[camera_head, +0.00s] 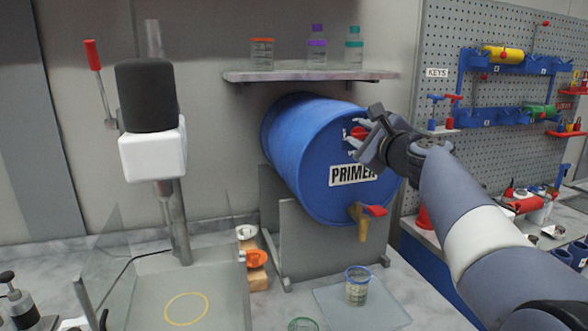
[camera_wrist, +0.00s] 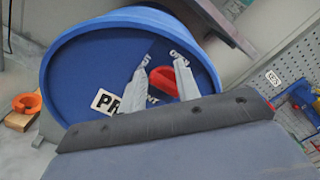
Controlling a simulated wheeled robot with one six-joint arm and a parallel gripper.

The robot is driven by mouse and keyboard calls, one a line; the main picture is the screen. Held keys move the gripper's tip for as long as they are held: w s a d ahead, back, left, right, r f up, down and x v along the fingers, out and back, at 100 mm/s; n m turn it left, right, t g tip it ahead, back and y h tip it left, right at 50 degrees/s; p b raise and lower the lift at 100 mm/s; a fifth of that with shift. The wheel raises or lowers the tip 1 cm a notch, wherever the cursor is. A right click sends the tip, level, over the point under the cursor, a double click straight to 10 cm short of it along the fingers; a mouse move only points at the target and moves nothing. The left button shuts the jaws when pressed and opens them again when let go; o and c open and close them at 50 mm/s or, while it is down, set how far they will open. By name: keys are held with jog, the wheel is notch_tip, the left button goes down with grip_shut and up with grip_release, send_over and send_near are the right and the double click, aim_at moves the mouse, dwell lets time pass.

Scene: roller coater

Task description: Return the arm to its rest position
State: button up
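My arm reaches in from the right in the head view. My gripper (camera_head: 358,129) is in front of the upper face of the blue PRIMER barrel (camera_head: 310,178), near its red knob (camera_head: 356,133). In the wrist view my gripper (camera_wrist: 162,66) has its two pale fingers spread apart, with the red knob (camera_wrist: 163,83) showing between them. I see some blue drum face between the fingers, so it looks open and empty. Whether a finger touches the knob I cannot tell.
The barrel lies on a grey stand (camera_head: 300,240), with a red-handled tap (camera_head: 366,212) low on its face. A cup (camera_head: 357,286) stands below the tap. A shelf (camera_head: 300,75) with bottles is above. A pegboard (camera_head: 500,120) with tools is at right.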

jog(key=m+p, duration=0.4)
jog(key=d+r+m+p, duration=0.1)
jog(key=m, duration=0.1)
jog(key=shift+w+p, duration=0.1)
jog(key=shift+p, duration=0.3)
jog(key=m+p, duration=0.2)
jog(key=m, duration=0.1)
jog(key=m+p, duration=0.1)
jog(key=p, duration=0.1)
jog(key=shift+w+d+m, duration=0.1)
jog(key=shift+d+m, duration=0.15)
jog(key=shift+m, duration=0.05)
jog(key=shift+s+d+f, duration=0.15)
jog(key=shift+s+f, duration=0.05)
jog(key=shift+s, duration=0.3)
